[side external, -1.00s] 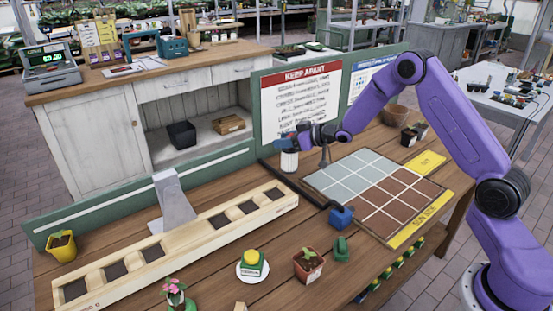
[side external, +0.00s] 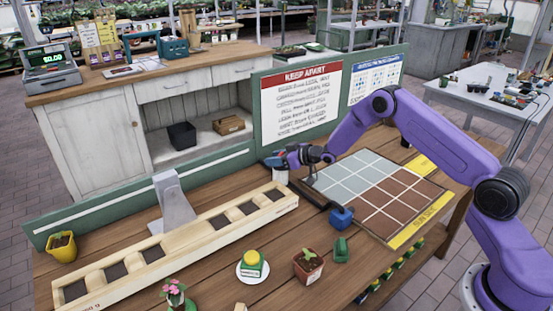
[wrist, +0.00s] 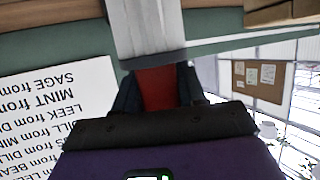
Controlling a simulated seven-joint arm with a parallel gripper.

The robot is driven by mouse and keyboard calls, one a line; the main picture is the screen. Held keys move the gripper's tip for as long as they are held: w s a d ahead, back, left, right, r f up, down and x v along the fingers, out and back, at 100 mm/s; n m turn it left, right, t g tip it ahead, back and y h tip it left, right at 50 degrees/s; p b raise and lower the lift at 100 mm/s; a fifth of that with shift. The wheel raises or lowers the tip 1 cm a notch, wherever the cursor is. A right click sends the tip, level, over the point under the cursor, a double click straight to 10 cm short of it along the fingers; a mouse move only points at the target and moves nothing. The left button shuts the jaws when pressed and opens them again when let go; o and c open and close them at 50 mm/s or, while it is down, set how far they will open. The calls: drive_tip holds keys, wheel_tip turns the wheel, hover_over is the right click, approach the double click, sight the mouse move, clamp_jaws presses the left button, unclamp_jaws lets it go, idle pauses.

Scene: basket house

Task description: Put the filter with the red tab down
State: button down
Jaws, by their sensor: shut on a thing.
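My gripper (side external: 277,163) is at the back of the wooden bench, in front of the green board, and is shut on the red tab of the filter. In the wrist view the red tab (wrist: 157,88) sits between the two dark fingers (wrist: 157,90). The pale, ribbed filter body (wrist: 145,30) extends from it. In the side view the filter (side external: 281,177) shows as a small white cylinder under the gripper, upright and partly hidden. I cannot tell whether its base touches the bench.
A long wooden tray (side external: 180,245) with dark square slots and a grey bracket (side external: 173,203) lie left of the filter. A gridded mat (side external: 345,175) and a blue object (side external: 341,218) lie right. The KEEP APART sign (side external: 302,103) stands behind. Potted plants (side external: 308,265) are in front.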

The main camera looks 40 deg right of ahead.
drive_tip(key=shift+f, duration=0.15)
drive_tip(key=c, duration=0.6)
unclamp_jaws()
drive_tip(key=shift+c, duration=0.2)
